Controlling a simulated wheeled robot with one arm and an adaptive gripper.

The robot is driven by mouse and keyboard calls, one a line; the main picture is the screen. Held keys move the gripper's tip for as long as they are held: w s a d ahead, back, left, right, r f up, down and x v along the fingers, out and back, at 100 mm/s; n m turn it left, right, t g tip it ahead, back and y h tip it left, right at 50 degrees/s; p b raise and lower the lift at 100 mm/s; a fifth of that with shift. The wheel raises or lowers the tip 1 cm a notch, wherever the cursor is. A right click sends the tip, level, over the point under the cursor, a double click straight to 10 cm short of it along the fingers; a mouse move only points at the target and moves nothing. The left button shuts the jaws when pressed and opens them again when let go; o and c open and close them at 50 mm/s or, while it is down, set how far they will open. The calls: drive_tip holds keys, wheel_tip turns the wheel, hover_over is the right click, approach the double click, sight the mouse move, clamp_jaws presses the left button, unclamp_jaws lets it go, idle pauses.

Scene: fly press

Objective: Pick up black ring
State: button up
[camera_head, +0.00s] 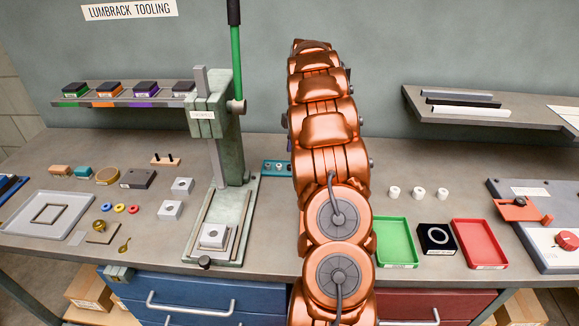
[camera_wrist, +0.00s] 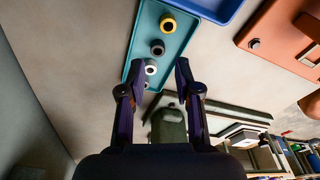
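The black ring (camera_wrist: 157,47) lies on a teal tray (camera_wrist: 143,38) in the wrist view, between a yellow ring (camera_wrist: 168,23) and a white ring (camera_wrist: 151,67). Another small piece at the tray's near end is partly hidden by a finger. My gripper (camera_wrist: 160,66) is open, with nothing between its fingers. Its fingertips appear below the black ring in the picture, apart from it. In the head view, part of the teal tray (camera_head: 271,167) shows left of my arm. My arm hides the rest of it, and the gripper and black ring cannot be made out there.
A green press (camera_head: 232,150) stands left of my arm. A green tray (camera_head: 396,243), a black block with a pale ring (camera_head: 436,241) and a red tray (camera_head: 479,245) lie to the right. White cylinders (camera_head: 419,194) stand behind them.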

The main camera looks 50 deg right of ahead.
sight(290, 165)
drive_tip(key=shift+w+a+f+p, duration=0.1)
drive_tip(key=shift+f+p, duration=0.35)
drive_tip(key=shift+f, duration=0.3)
drive_tip(key=shift+w+a+f+p, duration=0.15)
drive_tip(key=shift+f+p, duration=0.35)
drive_tip(key=shift+f, duration=0.3)
drive_tip(key=shift+w+a+f+p, duration=0.1)
drive_tip(key=shift+f+p, duration=0.35)
drive_tip(key=shift+f, duration=0.75)
drive_tip(key=c, duration=0.5)
drive_tip(key=shift+o, duration=0.2)
